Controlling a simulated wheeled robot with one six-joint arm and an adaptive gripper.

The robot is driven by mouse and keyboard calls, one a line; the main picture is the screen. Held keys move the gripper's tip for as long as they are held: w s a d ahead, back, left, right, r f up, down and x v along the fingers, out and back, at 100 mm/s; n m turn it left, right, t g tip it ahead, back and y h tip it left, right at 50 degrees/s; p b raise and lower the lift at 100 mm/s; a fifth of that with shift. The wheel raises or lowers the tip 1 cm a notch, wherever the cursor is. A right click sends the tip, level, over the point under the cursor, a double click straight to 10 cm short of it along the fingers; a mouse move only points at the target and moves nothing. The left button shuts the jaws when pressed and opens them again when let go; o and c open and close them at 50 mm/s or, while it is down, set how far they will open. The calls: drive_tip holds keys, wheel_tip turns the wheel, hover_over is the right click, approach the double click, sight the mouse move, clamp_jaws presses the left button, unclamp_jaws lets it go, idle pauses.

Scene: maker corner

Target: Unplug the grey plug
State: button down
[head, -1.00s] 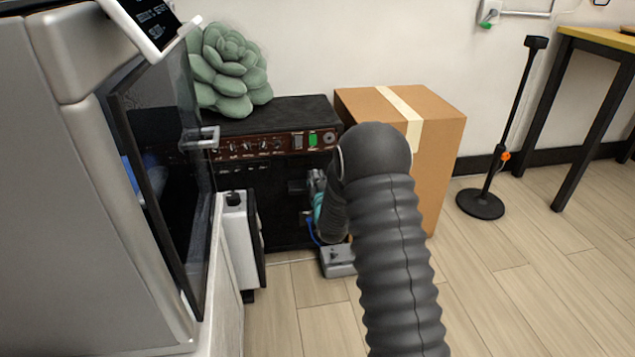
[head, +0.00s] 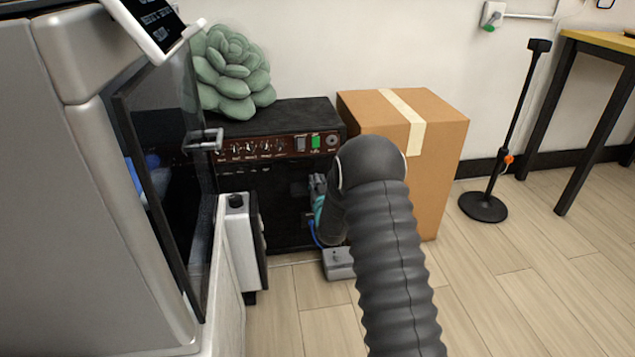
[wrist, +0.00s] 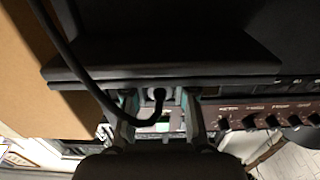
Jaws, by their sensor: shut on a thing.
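My gripper (head: 318,200) is at the front of the black amplifier (head: 270,215), low on its right side. My arm hides part of it in the head view. In the wrist view my gripper (wrist: 161,106) has one finger on each side of the small grey plug (wrist: 159,95) and is shut on it. A dark cable (wrist: 82,75) curves away from the plug to the upper left. The plug is at the amplifier's face; whether it is seated in its socket cannot be told. In the head view the plug cannot be made out.
A cardboard box (head: 436,165) stands right of the amplifier. A grey pedal (head: 338,263) with a blue cable (head: 314,234) is on the floor below. A glass-doored machine (head: 70,190) fills the left. A green plush succulent (head: 232,75) sits on the amplifier.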

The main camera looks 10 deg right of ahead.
drive_tip(key=c, duration=0.9)
unclamp_jaws()
drive_tip(key=shift+o, duration=0.2)
